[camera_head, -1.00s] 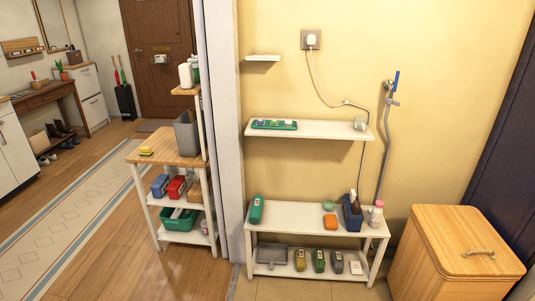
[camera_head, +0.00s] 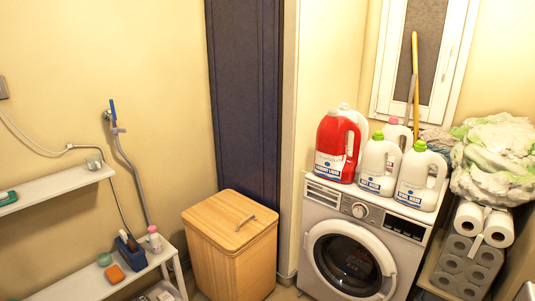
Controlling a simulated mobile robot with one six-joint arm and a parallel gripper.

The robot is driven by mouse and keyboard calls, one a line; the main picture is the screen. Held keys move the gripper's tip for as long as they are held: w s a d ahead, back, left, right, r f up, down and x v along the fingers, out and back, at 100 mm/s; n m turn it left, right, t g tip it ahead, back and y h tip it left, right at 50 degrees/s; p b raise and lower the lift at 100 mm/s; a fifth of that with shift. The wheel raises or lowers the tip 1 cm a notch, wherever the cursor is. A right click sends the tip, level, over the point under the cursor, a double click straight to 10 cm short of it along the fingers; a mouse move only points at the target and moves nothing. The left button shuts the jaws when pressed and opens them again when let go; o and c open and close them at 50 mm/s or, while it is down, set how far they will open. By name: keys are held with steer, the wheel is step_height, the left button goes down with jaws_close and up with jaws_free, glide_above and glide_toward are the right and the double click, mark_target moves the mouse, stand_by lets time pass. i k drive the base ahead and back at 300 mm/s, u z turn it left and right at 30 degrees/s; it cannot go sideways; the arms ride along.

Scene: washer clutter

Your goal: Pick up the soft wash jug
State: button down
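Several jugs stand close together on top of the washing machine in the head view. They are a large red jug (camera_head: 335,147), a white jug behind it (camera_head: 359,124), a white jug with a pink cap (camera_head: 396,133), and two white jugs with green caps, one in the middle (camera_head: 379,166) and one at the right (camera_head: 420,178). The front jugs carry blue-and-white labels too small to read surely, so I cannot tell which is the soft wash jug. The rear jugs are partly hidden. My gripper is not in view.
The white washing machine (camera_head: 352,253) has its round door shut. A wooden hamper (camera_head: 232,243) stands to its left. At the right are a cloth pile (camera_head: 495,160) and paper rolls (camera_head: 470,264). A yellow-handled pole (camera_head: 415,75) leans behind the jugs. A low shelf (camera_head: 95,285) stands at left.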

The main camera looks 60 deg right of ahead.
mark_target(373, 177)
steer(key=u, duration=0.2)
steer(key=k, duration=0.15)
steer(key=z, duration=2.85)
steer(key=i, duration=0.6)
steer(key=z, duration=0.05)
steer(key=k, duration=0.3)
